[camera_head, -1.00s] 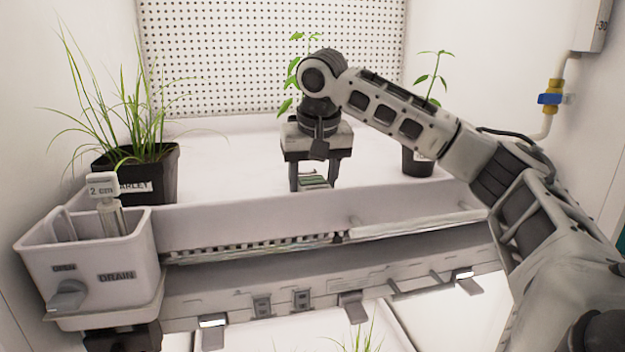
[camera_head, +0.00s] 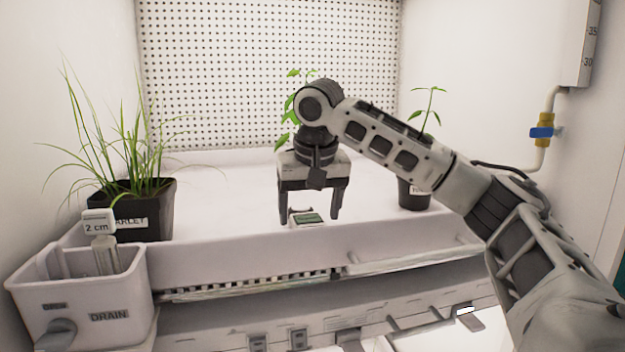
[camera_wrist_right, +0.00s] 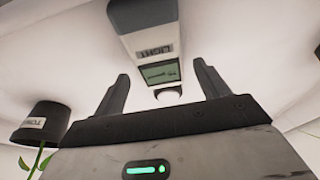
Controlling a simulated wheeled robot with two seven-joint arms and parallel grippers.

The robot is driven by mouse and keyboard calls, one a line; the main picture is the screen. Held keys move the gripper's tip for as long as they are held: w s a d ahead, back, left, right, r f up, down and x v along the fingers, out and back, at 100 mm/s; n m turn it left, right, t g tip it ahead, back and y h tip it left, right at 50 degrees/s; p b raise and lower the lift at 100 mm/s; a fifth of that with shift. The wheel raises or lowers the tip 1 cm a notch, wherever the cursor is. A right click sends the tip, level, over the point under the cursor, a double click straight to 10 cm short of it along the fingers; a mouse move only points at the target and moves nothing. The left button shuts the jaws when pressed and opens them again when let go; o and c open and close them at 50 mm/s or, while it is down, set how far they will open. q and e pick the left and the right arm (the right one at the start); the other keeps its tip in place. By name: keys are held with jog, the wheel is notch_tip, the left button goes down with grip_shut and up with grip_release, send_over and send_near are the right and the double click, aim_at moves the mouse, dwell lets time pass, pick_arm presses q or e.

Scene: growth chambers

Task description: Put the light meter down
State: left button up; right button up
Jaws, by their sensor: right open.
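The light meter (camera_head: 308,218) lies on the white tray floor, with its greenish screen facing up. In the right wrist view the light meter (camera_wrist_right: 146,42) shows its LIGHT label, its screen and a round white end. My right gripper (camera_head: 309,218) is open, with its fingers pointing down on either side of the meter. In the right wrist view there is a gap between each finger and the meter. The tray's front wall (camera_head: 230,256) runs just in front of the meter. My left gripper is not in view.
A black BARLEY pot (camera_head: 152,212) with tall grass stands at the left. A smaller black pot (camera_head: 413,196) stands at the right, and a leafy plant (camera_head: 288,125) rises behind my gripper. A white DRAIN box (camera_head: 105,290) holds a 2 cm tag at the front left.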

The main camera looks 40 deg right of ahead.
jog(key=v, duration=1)
jog(key=shift+r, duration=0.15)
